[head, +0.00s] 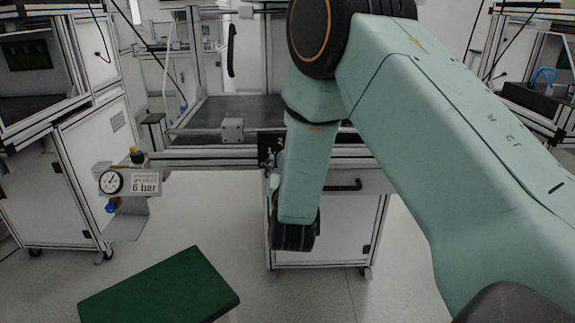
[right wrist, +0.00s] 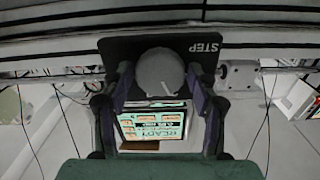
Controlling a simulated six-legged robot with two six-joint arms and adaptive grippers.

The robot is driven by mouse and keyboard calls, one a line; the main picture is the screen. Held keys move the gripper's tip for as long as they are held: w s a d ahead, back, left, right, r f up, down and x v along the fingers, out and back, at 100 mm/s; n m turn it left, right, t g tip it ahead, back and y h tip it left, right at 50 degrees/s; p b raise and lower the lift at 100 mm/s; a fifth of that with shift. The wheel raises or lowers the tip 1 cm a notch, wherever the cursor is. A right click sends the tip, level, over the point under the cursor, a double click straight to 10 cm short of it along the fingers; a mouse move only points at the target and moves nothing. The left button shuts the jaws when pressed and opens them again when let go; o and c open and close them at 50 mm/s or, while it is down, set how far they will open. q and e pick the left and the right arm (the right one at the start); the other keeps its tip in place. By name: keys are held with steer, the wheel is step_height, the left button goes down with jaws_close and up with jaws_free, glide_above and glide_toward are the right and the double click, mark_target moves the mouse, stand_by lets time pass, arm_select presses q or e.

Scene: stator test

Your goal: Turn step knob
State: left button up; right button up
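The step knob (right wrist: 160,73) is a round grey knob with a pale pointer line. It sits on a black plate (right wrist: 118,48) marked STEP in the right wrist view. My right gripper (right wrist: 160,80) is at the knob, with one dark finger on each side of it. The fingers stand apart and a narrow gap seems to show beside the knob; I cannot tell whether either finger touches it. In the head view my right arm hides the knob, and only part of a black plate (head: 267,150) shows beside it. My left gripper is not in view.
A screen (right wrist: 152,125) reading READY lies below the knob in the wrist view. In the head view, a pressure gauge (head: 111,182) with a 6 bar sign (head: 145,184) stands at the left. A green-topped stool (head: 165,288) stands on open floor in front.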

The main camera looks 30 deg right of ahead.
steer(key=c, duration=0.7)
steer(key=shift+m, duration=4.5)
steer(key=o, duration=1.2)
steer(key=shift+c, duration=0.2)
